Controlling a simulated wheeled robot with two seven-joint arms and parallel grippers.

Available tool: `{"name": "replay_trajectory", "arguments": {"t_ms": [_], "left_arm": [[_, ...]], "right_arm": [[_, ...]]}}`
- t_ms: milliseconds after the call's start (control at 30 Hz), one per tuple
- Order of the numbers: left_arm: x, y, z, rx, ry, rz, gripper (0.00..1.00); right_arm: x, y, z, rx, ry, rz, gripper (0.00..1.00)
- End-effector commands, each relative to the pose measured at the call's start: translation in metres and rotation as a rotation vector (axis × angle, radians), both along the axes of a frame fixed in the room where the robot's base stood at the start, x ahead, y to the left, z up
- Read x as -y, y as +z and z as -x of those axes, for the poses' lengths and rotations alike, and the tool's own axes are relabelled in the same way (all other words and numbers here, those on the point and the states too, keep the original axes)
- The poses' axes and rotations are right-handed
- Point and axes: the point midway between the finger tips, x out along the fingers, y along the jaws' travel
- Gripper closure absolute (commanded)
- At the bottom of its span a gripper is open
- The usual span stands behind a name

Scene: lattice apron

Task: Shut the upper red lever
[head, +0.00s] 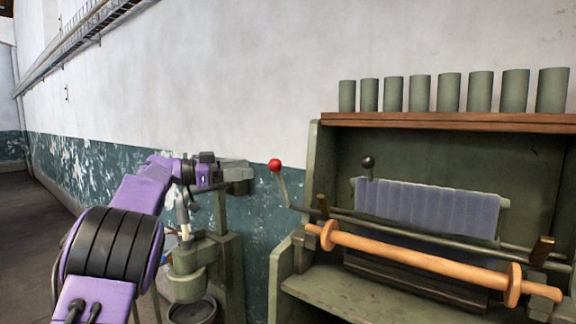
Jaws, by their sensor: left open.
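The red lever is a thin rod with a red ball knob (274,165) at the left side of a green bench machine (312,180). It leans up and to the left from the end of a long bar. My left gripper (212,173), at the end of my purple arm, is left of the red knob and apart from it. It is open, though its fingertips are hard to make out against the machine behind. My right gripper is not in view. A second lever with a black knob (368,161) stands further right; no other red lever shows.
An orange wooden roller (420,258) lies across the front of the machine, below a grey-blue ribbed cloth (430,208). Several green cups (448,92) stand on the top shelf. A green drill-like machine (190,262) stands behind and below my left gripper.

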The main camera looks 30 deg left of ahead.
Motion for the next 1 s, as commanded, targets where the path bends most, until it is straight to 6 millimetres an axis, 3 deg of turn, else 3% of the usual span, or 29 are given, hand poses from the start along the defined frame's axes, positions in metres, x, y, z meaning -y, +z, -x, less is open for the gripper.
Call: {"name": "replay_trajectory", "arguments": {"t_ms": [433,600,833,867,1000], "left_arm": [[0.055,0.002,-0.071,-0.003,-0.002,-0.001,0.37],[0.064,-0.001,-0.082,-0.002,-0.002,0.000,0.37],[0.065,-0.002,-0.083,-0.002,-0.001,0.000,0.37],[0.065,-0.002,-0.083,-0.002,-0.001,0.000,0.44],[0.065,-0.002,-0.082,-0.002,-0.001,0.000,0.89]], "right_arm": [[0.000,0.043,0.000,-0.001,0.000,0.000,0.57],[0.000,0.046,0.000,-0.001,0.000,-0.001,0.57],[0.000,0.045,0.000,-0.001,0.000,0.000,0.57],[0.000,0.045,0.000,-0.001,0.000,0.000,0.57],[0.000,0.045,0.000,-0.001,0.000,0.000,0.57]]}}
